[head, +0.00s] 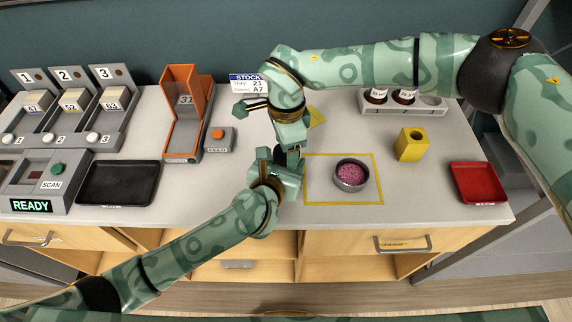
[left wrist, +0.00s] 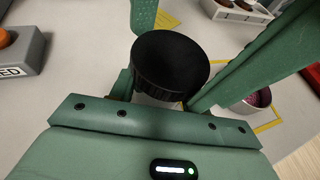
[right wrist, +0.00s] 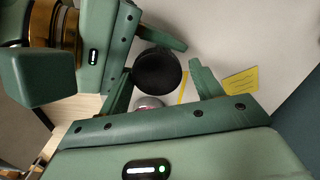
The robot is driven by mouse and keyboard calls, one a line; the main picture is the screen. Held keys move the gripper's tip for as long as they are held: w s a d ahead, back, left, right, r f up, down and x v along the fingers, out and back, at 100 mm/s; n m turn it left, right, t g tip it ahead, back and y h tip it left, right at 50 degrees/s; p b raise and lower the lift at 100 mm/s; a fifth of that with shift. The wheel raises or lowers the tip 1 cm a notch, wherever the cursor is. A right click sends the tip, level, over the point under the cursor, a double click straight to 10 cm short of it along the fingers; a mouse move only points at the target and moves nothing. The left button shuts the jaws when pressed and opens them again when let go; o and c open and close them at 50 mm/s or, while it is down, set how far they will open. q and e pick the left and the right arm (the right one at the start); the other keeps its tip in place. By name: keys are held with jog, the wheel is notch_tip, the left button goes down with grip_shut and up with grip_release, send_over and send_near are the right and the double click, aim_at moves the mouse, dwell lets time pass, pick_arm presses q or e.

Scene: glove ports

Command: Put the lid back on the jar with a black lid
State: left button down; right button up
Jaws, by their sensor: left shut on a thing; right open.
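The black lid (left wrist: 170,62) sits over the mouth of a pale jar (left wrist: 155,100) in the left wrist view; I cannot tell if it is fully seated. My left gripper (head: 277,168) is shut on the jar, below the lid, above the table. My right gripper (head: 291,143) comes from above and is open. In the right wrist view the lid (right wrist: 157,71) shows between its spread fingers, with no clear contact. In the head view the grippers hide most of the jar and lid.
A bowl of pink bits (head: 351,175) stands inside a yellow outline, just right of the grippers. A yellow block (head: 411,145), a red tray (head: 478,184) and a rack (head: 431,106) with two jars are further right. A black tray (head: 118,183) and an orange chute (head: 185,115) are left.

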jog(key=shift+s, duration=0.25)
jog(key=shift+w+a+r, duration=0.1)
jog(key=shift+r, duration=2.15)
jog(key=shift+c, duration=0.4)
jog(key=shift+w+r+n, duration=0.1)
jog(key=shift+r+n, duration=0.05)
jog(key=shift+n, duration=0.15)
notch_tip(320, 180, up, 3)
jog(key=n, duration=0.4)
jog(key=shift+n, duration=0.4)
jog(key=shift+f, duration=4)
